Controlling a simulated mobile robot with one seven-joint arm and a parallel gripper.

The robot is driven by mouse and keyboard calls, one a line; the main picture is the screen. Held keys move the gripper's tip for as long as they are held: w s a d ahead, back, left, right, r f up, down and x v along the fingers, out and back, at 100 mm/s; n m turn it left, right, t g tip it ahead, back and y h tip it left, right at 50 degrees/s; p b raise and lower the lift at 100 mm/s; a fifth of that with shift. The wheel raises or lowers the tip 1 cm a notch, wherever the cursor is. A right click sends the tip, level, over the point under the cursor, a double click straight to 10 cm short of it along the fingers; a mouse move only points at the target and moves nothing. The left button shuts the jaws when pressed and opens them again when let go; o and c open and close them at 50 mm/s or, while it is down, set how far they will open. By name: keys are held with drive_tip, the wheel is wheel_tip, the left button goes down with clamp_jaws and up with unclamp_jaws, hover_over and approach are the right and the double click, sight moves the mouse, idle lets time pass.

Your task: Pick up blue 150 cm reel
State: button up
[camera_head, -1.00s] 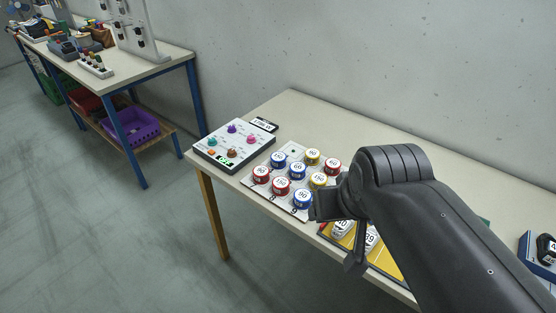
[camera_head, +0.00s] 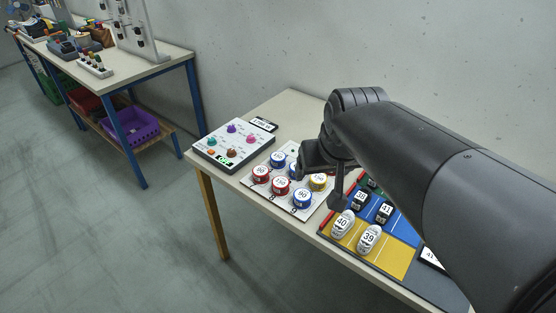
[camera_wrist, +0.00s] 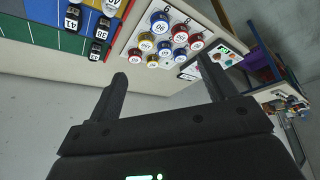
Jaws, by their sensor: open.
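Three blue reels with white numbered tops are among the reels on a white board. In the head view one is at the back left (camera_head: 278,160), one is partly behind my gripper, and one at the front (camera_head: 302,198) reads 90. The wrist view shows blue reels too (camera_wrist: 164,48). The other numbers are too small to read surely, so I cannot tell which is 150. My gripper (camera_wrist: 162,68) is open and empty, its fingers apart. In the head view it hangs over the right part of the board and hides the back reels.
Red reels (camera_head: 260,174) and a yellow reel (camera_head: 318,181) stand close beside the blue ones. A control box with knobs (camera_head: 233,146) is left of the board. The wall is behind.

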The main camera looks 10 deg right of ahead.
drive_tip(key=w+a+f, duration=0.1)
drive_tip(key=w+f, duration=0.1)
drive_tip(key=w, duration=1)
drive_tip(key=n, duration=0.2)
approach(278, 156)
drive_tip(key=shift+g+y, duration=0.5)
drive_tip(key=w+f, duration=0.3)
drive_tip(key=shift+f, duration=0.3)
drive_tip(key=shift+s+d+x, duration=0.15)
drive_tip(key=shift+x, duration=1.3)
drive_tip(key=shift+s+d+x, duration=0.1)
drive_tip(key=shift+s+x, duration=0.05)
drive_tip(key=shift+x, duration=1.35)
drive_tip(key=shift+f, duration=0.15)
drive_tip(key=c, duration=1.1)
